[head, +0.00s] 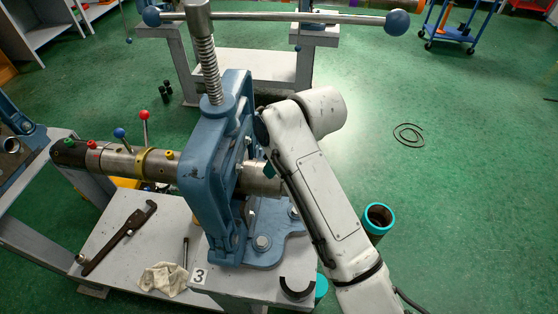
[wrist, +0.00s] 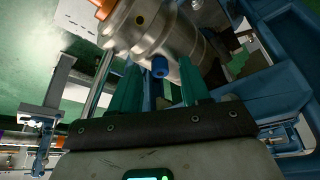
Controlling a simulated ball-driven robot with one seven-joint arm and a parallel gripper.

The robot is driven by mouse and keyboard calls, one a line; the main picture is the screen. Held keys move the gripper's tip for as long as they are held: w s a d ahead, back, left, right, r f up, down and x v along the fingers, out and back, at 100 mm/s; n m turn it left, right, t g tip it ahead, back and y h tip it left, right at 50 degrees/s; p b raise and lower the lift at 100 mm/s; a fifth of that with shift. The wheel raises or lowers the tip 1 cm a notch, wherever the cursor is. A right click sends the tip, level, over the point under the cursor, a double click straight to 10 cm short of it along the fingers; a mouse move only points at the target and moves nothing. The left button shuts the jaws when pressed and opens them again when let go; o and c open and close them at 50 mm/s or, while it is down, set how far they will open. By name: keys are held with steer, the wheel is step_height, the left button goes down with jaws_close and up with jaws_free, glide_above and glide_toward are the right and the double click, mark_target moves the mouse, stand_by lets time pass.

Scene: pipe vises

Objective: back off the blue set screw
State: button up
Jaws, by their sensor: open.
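The blue set screw (wrist: 160,67) is a short blue cylinder standing on a metal pipe (wrist: 178,38) in the wrist view. My gripper (wrist: 161,75) is open, its two green fingers pointing at the pipe, one on each side of the screw. A gap shows between the screw and each finger; I cannot tell how deep the screw sits between the tips. In the head view the pipe's near end (head: 260,178) sticks out right of the blue vise (head: 232,130); my arm hides most of my gripper and this screw there.
On the pipe's left part stand a blue-balled pin (head: 119,132), a red-balled pin (head: 145,114) and green, red and yellow screws. The vise handle (head: 280,17) spans above. A wrench (head: 120,237) and rag (head: 164,279) lie on the bench. Floor at right is mostly clear.

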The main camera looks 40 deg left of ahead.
steer(key=shift+c, duration=0.4)
jaws_close()
steer(key=n, duration=0.1)
steer(key=n+g, duration=0.1)
steer(key=n, duration=0.1)
steer(key=shift+w+n, duration=0.2)
steer(key=shift+n, duration=0.1)
steer(key=shift+w+n+g+h+b, duration=0.1)
steer(key=shift+n+g+h+b, duration=0.15)
steer(key=shift+n+g+b, duration=0.5)
steer(key=shift+n+g+h+b, duration=0.15)
steer(key=shift+n+h+b, duration=0.1)
steer(key=shift+n, duration=0.9)
steer(key=shift+a, duration=0.1)
